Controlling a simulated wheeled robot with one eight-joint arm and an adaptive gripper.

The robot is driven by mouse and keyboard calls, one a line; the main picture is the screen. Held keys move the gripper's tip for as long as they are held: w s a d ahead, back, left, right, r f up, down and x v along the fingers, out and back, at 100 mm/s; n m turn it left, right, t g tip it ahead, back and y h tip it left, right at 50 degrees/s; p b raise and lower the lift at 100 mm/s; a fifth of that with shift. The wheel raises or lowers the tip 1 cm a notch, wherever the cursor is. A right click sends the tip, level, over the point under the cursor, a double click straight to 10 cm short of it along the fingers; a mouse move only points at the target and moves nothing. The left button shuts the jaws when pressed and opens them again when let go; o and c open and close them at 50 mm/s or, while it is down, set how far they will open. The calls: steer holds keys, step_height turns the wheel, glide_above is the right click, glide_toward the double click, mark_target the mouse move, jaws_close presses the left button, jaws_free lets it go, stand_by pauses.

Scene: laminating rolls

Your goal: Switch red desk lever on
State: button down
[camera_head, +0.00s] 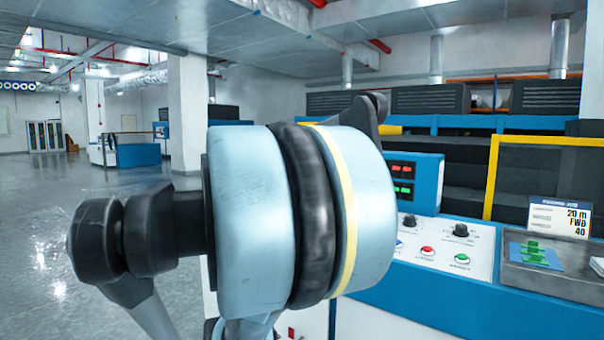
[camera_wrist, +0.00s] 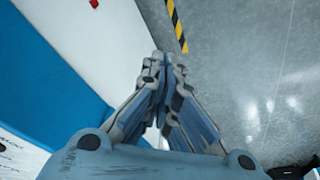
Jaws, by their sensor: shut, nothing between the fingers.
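A small red part (camera_head: 291,333), possibly the red lever, shows low on the white front of the control desk (camera_head: 500,305) in the head view, cut by the bottom edge. A small red spot (camera_wrist: 94,4) also shows on a white panel at the top edge of the wrist view. I cannot tell its shape or position. In the head view my arm hides the gripper and part of the desk.
The desk top carries a red button (camera_head: 428,250), a green button (camera_head: 462,259), a black knob (camera_head: 461,230) and a display box (camera_head: 403,184). A sign (camera_head: 560,217) and a tray with green pieces (camera_head: 533,251) stand right. Open floor (camera_head: 40,240) lies left.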

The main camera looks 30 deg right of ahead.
steer(key=w+d+r+m+h, duration=0.1)
steer(key=w+d+r+m, duration=0.2)
steer(key=w+d+r, duration=0.8)
steer(key=w+d+r+m+h, duration=0.1)
steer(key=w+d+r+m, duration=0.45)
steer(key=d+r, duration=0.8)
steer(key=w+d+r, duration=0.2)
steer(key=d, duration=0.4)
steer(key=w+d+r, duration=0.1)
steer(key=d+r, duration=0.1)
steer(key=d, duration=0.4)
steer(key=shift+w+d+r+m+h, duration=0.25)
steer(key=shift+w+d+m+h, duration=0.05)
steer(key=shift+w+m+h, duration=0.1)
steer(key=shift+f, duration=0.1)
steer(key=x, duration=0.9)
steer(key=shift+f, duration=0.4)
steer(key=shift+d, duration=0.1)
